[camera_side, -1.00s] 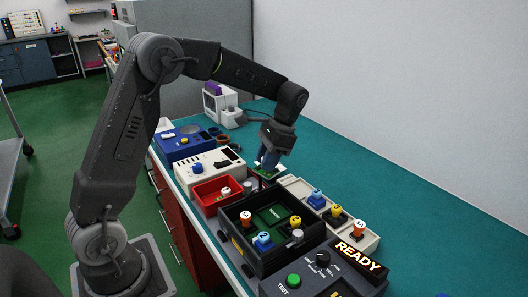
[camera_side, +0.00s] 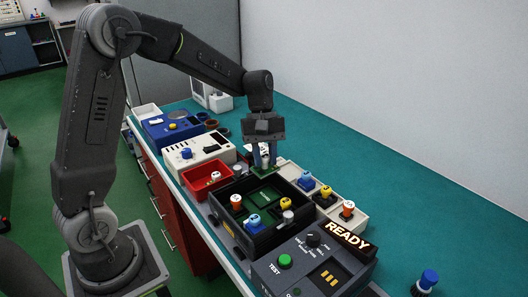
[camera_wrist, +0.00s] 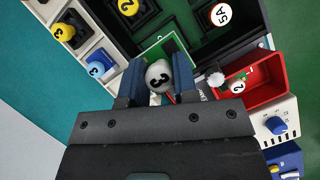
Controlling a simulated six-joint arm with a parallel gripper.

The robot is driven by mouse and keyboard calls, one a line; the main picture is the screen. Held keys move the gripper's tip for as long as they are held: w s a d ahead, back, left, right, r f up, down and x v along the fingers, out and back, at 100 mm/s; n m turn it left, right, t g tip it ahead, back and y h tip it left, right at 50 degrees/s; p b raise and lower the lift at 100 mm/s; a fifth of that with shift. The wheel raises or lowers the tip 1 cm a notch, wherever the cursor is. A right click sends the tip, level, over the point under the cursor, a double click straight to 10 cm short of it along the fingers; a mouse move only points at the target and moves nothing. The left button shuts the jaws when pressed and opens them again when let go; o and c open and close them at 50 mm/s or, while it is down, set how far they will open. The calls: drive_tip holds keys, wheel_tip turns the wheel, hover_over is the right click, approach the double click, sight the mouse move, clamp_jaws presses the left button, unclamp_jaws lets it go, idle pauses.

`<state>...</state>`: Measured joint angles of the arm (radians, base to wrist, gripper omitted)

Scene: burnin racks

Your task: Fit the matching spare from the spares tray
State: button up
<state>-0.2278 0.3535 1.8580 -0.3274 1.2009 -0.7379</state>
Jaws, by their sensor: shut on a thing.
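My gripper (camera_side: 264,160) is shut on a white-knobbed module (camera_wrist: 158,75) marked 3, with a green board under its knob. In the side view it is held between the red bin, the black rack and the spares tray. The black rack (camera_side: 236,237) holds an orange-topped, a blue and a yellow module, and a bare green place shows among them. The cream spares tray (camera_side: 358,222) holds blue, yellow and orange-topped modules. In the wrist view, a yellow module (camera_wrist: 64,32) and a blue module (camera_wrist: 97,67), both marked 3, sit in it. The board's underside is hidden.
The red bin (camera_side: 191,180) holds a white-knobbed module (camera_wrist: 237,87) marked 2. A control box (camera_side: 300,264) with a green button and a lit READY sign (camera_side: 347,235) stands in front of the rack. The teal bench right of the spares tray is mostly clear.

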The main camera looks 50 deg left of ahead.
sight(265, 167)
drive_tip(key=shift+f, duration=3.9)
drive_tip(key=shift+f, duration=0.45)
drive_tip(key=o, duration=1)
drive_tip(key=shift+r, duration=2.5)
drive_tip(key=shift+r, duration=2)
